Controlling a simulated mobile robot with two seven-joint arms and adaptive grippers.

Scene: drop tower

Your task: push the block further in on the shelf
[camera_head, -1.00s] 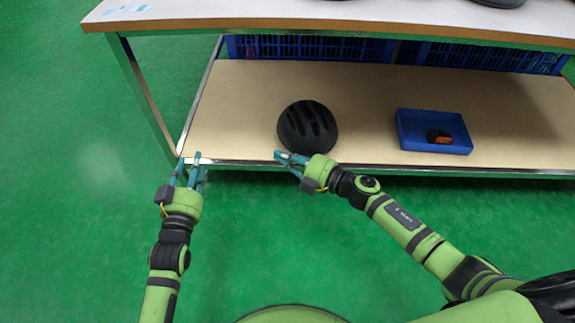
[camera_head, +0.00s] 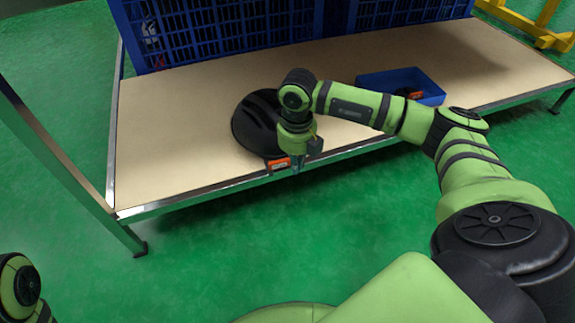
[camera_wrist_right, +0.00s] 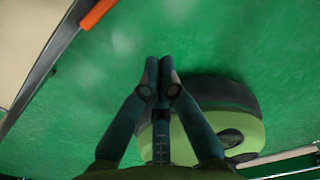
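The block (camera_head: 277,164), small and orange with a pale label, sits at the shelf's front edge and seems to stick out over it. It also shows as an orange strip at the top left of the right wrist view (camera_wrist_right: 98,13). My right gripper (camera_head: 296,168) points down beside the block, just to its right and in front of the shelf edge. In the right wrist view its fingers (camera_wrist_right: 158,64) are together with nothing between them. The shelf (camera_head: 180,150) is a tan board with a metal front rail. My left gripper is out of view.
A blue bin (camera_head: 432,92) holding dark and orange items stands to the right. Blue crates (camera_head: 230,28) line the back. The shelf's left part is clear.

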